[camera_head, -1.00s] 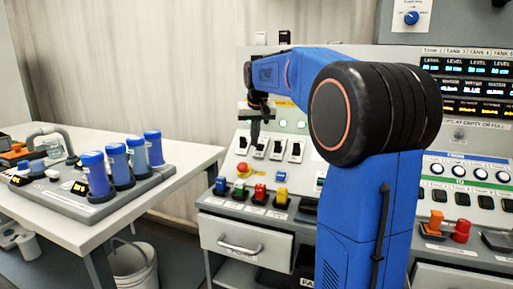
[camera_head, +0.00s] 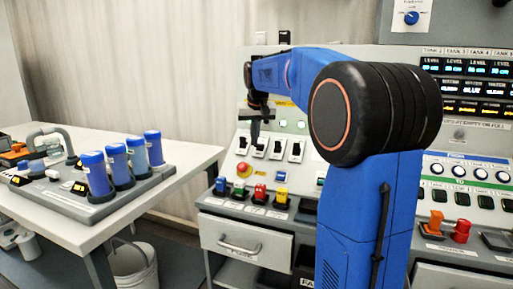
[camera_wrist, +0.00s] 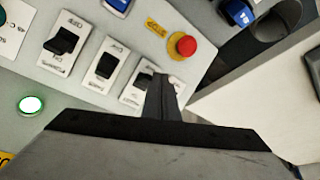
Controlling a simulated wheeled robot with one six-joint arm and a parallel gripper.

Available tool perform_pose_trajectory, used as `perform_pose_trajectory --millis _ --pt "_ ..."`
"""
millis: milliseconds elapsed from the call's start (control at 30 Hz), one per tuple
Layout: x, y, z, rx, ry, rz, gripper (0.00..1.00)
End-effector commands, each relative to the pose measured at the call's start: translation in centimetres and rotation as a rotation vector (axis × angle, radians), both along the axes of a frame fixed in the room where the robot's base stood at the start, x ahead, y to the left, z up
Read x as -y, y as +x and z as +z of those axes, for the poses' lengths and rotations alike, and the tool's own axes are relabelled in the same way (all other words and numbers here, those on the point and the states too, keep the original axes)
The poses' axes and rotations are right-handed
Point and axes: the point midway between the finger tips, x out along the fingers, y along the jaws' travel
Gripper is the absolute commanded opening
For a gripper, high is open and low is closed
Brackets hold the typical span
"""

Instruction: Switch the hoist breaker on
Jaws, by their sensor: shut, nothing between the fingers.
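A row of breaker switches with black levers on white plates sits on the sloped grey panel; one of them (camera_head: 277,148) shows in the head view. In the wrist view two switches (camera_wrist: 62,42) and (camera_wrist: 107,65) are clear, and a third (camera_wrist: 137,93) is partly hidden behind my fingers. The labels are too blurred to tell which is the hoist breaker. My gripper (camera_wrist: 162,82) is shut and empty, its tips over or beside the third switch; I cannot tell whether they touch it. It also shows in the head view (camera_head: 256,143) in front of the panel's left switches.
A red emergency button (camera_wrist: 186,45) on a yellow base is near the fingertips. A lit green lamp (camera_wrist: 31,104) is on the panel. Coloured blocks, including a red one (camera_head: 260,191), stand on the ledge below. A white table (camera_head: 150,205) is at left.

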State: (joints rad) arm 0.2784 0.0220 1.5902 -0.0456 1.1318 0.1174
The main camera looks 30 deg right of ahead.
Motion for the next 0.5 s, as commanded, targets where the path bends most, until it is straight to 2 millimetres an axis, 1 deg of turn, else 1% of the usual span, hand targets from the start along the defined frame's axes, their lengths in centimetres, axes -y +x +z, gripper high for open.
perform_pose_trajectory --millis 500 --pt "0.0 0.0 -1.1 -0.001 0.0 0.0 0.0"
